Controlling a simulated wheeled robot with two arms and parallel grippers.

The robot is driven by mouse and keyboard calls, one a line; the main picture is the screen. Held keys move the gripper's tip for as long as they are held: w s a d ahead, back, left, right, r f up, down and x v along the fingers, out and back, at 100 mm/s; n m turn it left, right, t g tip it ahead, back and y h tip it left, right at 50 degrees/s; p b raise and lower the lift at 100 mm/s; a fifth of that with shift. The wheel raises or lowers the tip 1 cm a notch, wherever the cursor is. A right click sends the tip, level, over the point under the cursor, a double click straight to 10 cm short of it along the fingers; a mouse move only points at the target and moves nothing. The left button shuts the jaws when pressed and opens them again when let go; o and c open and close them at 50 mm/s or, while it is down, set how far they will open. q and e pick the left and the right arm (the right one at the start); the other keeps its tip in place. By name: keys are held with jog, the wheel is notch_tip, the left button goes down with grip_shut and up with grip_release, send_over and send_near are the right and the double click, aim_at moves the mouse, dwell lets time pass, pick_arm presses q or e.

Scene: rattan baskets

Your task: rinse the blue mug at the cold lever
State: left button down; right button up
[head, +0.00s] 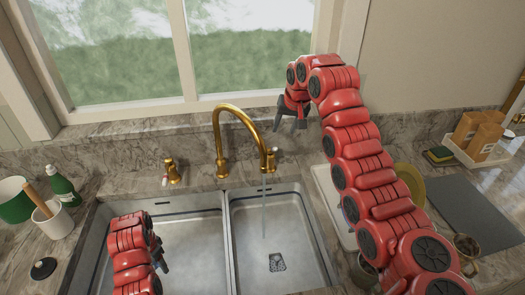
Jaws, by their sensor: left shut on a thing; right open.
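The gold faucet (228,120) arches over the double sink, and a thin stream of water (264,208) falls from its spout into the right basin. A gold lever (173,172) with a reddish mark stands left of the faucet. Another lever (272,155) stands behind the spout tip, partly covered by it. My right gripper (289,124) is open and empty, above and a little right of that lever, apart from it. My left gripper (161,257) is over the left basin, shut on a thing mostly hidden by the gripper. I cannot make out a blue mug.
The right basin (285,215) is empty, with a drain. On the right are a white rack (327,205), a grey mat (465,210), a sponge (438,155) and a mug (466,246).

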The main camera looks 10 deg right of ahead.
pick_arm(q)
jog(key=shift+w+a+f, duration=0.2)
jog(key=shift+w+f, duration=0.05)
jog(key=shift+w, duration=0.2)
jog(key=r+p, duration=0.3)
jog(key=shift+s+d+r, duration=0.1)
jog(key=shift+s+r, duration=0.15)
jog(key=shift+s, duration=0.05)
jog(key=shift+w+r+p, duration=0.2)
jog(key=shift+r+p, duration=0.35)
jog(key=shift+p, duration=0.45)
pick_arm(e)
jog(key=x, duration=1.1)
jog(key=shift+w+a+r, duration=0.15)
jog(key=shift+w+a, duration=0.1)
pick_arm(q)
jog(key=shift+s+r, duration=0.1)
jog(key=shift+r, duration=0.2)
pick_arm(e)
jog(key=shift+x, duration=0.75)
jog(key=shift+d+f, duration=0.15)
jog(key=shift+f, duration=0.15)
jog(key=shift+c, duration=0.2)
grip_shut()
